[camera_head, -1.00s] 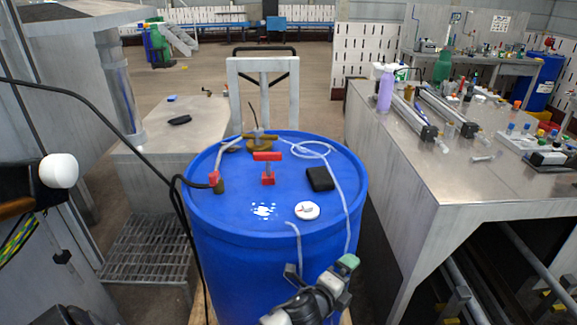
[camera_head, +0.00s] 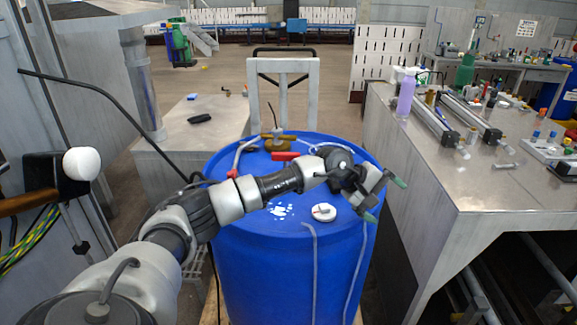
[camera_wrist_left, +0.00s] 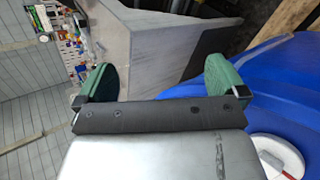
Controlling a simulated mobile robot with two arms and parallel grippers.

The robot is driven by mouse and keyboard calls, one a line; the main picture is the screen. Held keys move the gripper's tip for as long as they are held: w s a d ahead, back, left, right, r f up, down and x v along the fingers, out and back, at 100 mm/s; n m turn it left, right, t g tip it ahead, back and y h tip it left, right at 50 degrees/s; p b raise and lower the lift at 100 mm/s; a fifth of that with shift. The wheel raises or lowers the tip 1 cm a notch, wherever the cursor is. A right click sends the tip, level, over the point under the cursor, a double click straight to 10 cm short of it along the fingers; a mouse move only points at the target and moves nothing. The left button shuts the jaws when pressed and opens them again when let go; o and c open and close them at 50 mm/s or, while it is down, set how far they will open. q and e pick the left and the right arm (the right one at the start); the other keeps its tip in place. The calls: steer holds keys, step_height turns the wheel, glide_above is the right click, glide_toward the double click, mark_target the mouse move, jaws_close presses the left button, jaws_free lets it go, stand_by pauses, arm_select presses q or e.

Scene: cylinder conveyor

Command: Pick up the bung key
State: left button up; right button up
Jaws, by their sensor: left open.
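A red-handled T-shaped piece (camera_head: 285,156), which looks like the bung key, is on top of the blue drum (camera_head: 285,255). My left arm crosses in front and hides its lower part. A brass fitting (camera_head: 279,143) is just behind it. My left gripper (camera_head: 384,200) is open and empty, over the drum's right rim, to the right of the red piece. In the left wrist view its two green fingertips (camera_wrist_left: 160,80) stand wide apart with nothing between them. My right gripper is not in view.
A white round disc (camera_head: 323,212) lies on the drum top, near clear tubing. A steel bench (camera_head: 480,185) with a purple bottle (camera_head: 405,95) stands at the right. A hand truck (camera_head: 281,95) is behind the drum. A lower metal table (camera_head: 180,150) is at the left.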

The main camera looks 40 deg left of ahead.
arm_select(q)
steer(key=a+r+m+g+y, duration=0.1)
steer(key=a+r+y, duration=0.15)
steer(key=a, duration=0.45)
steer(key=a+r+m+y, duration=0.2)
steer(key=a+y, duration=0.2)
steer(key=a, duration=0.4)
steer(key=g+y, duration=0.2)
steer(key=y, duration=0.2)
glide_toward(286, 153)
steer(key=f, duration=0.1)
steer(key=shift+m, duration=0.3)
steer(key=p+x, duration=0.1)
steer(key=x, duration=0.4)
steer(key=shift+w+a, duration=0.1)
steer(key=shift+w, duration=0.1)
steer(key=p+x, duration=0.2)
steer(key=x, duration=0.2)
steer(key=shift+f, duration=0.35)
steer(key=shift+a+f, duration=0.15)
steer(key=shift+f, duration=0.15)
steer(key=shift+r, duration=0.1)
steer(key=c, duration=0.9)
